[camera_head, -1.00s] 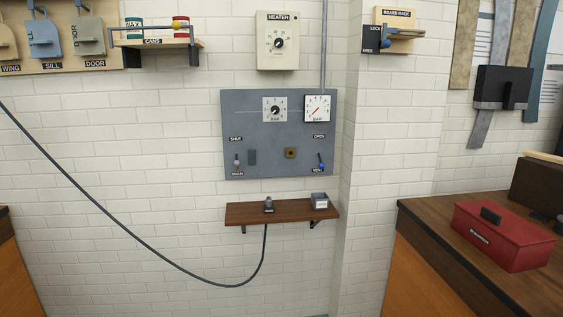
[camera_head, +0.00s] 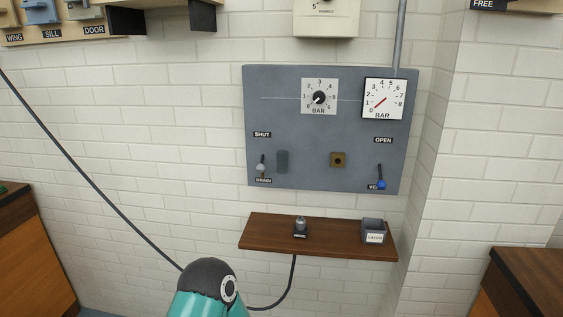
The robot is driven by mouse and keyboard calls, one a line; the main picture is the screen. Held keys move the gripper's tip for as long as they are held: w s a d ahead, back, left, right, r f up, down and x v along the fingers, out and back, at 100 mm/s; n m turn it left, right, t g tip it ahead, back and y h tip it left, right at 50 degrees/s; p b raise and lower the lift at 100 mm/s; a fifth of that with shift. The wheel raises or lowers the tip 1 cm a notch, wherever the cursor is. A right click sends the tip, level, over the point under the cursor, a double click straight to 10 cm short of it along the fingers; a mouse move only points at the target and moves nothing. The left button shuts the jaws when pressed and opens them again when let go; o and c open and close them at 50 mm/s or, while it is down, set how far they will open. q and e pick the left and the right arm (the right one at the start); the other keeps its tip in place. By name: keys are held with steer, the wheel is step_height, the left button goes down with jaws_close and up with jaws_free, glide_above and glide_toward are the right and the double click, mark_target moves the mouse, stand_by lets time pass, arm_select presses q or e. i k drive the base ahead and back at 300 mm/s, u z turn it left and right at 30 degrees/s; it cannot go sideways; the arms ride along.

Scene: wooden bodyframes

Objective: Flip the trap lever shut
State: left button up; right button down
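A grey wall panel (camera_head: 330,125) carries two small levers. The left lever (camera_head: 261,167) has a pale grey knob and points down, with a SHUT label (camera_head: 262,134) above it and a label that seems to read DRAIN (camera_head: 263,181) at its lower end. The right lever (camera_head: 381,183) has a blue knob and points down, with an OPEN label (camera_head: 383,140) above and a partly covered label below. No label reading TRAP is legible, so I cannot tell which lever is the trap lever. Neither gripper is in view.
The panel also has a dial knob (camera_head: 319,97), a gauge (camera_head: 384,99) and a brass fitting (camera_head: 338,160). Below is a wooden shelf (camera_head: 265,229) with a small grey box (camera_head: 373,229). A hose (camera_head: 110,205) hangs at left. A cabinet (camera_head: 525,285) stands at right.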

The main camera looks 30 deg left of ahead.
mark_target(260, 168)
steer(key=u, duration=0.5)
steer(key=i, duration=1.25)
steer(key=u, duration=0.8)
steer(key=k, duration=0.9)
steer(key=u, duration=0.1)
steer(key=i, duration=0.95)
